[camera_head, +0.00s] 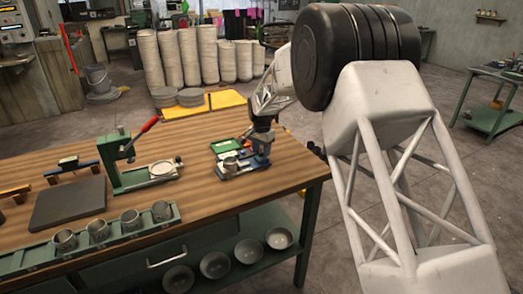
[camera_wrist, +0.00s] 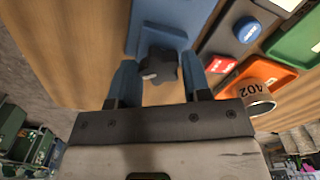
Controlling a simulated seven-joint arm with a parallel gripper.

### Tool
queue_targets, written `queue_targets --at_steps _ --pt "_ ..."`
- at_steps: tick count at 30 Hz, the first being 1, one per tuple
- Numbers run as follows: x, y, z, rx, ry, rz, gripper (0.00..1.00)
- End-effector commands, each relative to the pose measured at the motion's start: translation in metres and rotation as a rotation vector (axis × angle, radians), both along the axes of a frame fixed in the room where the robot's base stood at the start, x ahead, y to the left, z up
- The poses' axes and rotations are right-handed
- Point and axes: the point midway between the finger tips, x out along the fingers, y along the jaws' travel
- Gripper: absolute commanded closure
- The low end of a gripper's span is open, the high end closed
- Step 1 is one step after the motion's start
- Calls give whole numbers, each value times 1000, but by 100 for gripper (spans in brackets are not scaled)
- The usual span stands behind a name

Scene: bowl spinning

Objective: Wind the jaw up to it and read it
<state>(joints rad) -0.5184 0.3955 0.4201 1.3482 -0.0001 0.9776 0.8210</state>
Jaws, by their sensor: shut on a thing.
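A dark star-shaped knob (camera_wrist: 158,72) sits between my gripper's two blue fingers (camera_wrist: 160,82) in the wrist view. My gripper is shut on it. The knob stands at the end of a blue body (camera_wrist: 165,28) on the bench. Right of my fingers is a small round cup (camera_wrist: 259,98) bearing a number that looks like 402, turned in the picture. In the head view my gripper (camera_head: 262,140) is over the right part of the bench, and the cup (camera_head: 230,164) stands just left of it. The jaw and any reading cannot be made out.
A dark panel has a red button (camera_wrist: 219,65) and a blue button (camera_wrist: 247,30). A green tray (camera_head: 226,145) lies behind the cup. A green press with a red lever (camera_head: 145,128) stands left. Several cups line a green rack (camera_head: 115,246) at the front. Wood right of my gripper is clear.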

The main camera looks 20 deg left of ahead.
Motion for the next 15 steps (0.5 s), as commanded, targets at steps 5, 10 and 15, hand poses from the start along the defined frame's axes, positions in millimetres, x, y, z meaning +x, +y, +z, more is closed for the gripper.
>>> queue_targets --at_steps 5,10,15 --pt "0 -1 0 0 0 -1 79" --pt "0 -1 0 0 0 -1 79" --pt "0 0 0 0 0 0 33"
